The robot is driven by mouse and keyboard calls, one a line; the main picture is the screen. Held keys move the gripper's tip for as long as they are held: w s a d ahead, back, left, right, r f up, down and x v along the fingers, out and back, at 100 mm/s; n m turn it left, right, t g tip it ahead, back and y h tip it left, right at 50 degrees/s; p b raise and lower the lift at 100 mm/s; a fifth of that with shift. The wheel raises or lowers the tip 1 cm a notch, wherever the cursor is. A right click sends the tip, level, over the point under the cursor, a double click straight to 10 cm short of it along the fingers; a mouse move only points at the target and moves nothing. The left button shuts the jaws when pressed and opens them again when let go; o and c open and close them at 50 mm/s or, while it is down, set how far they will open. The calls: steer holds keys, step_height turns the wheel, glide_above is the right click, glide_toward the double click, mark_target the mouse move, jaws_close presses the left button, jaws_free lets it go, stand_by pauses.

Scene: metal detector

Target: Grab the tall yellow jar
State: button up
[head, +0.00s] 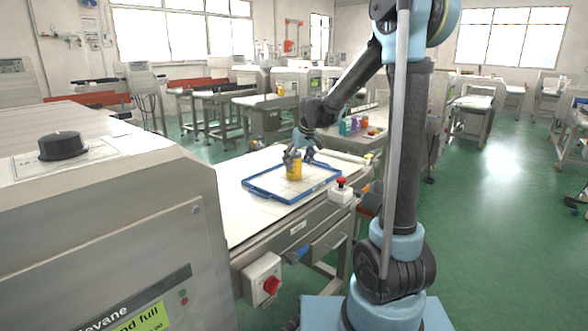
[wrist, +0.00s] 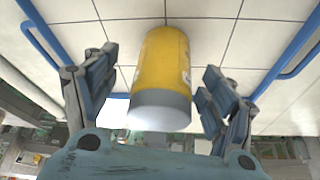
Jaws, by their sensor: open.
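The tall yellow jar (head: 294,169) stands upright on a white surface inside a blue-rimmed tray in the head view. In the wrist view the yellow jar (wrist: 163,66) shows a grey-white end toward the camera, between the two fingers. My gripper (head: 302,153) is at the jar, its fingers around the upper part. In the wrist view my gripper (wrist: 155,88) is open, with one finger on each side and visible gaps to the jar. The blue tray (head: 262,196) rests on the conveyor table.
A red emergency button on a white box (head: 341,191) stands at the tray's right. A large grey machine (head: 120,230) fills the left foreground. Several small coloured items (head: 352,124) sit on another table behind. The white belt (head: 238,213) left of the tray is clear.

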mark_target(294, 168)
steer(key=shift+a+x, duration=0.15)
steer(key=shift+x, duration=1.1)
steer(key=shift+a+x, duration=0.15)
steer(key=shift+x, duration=1.15)
steer(key=shift+r, duration=0.1)
steer(key=c, duration=1.4)
steer(key=shift+r, duration=0.1)
steer(key=shift+c, duration=0.2)
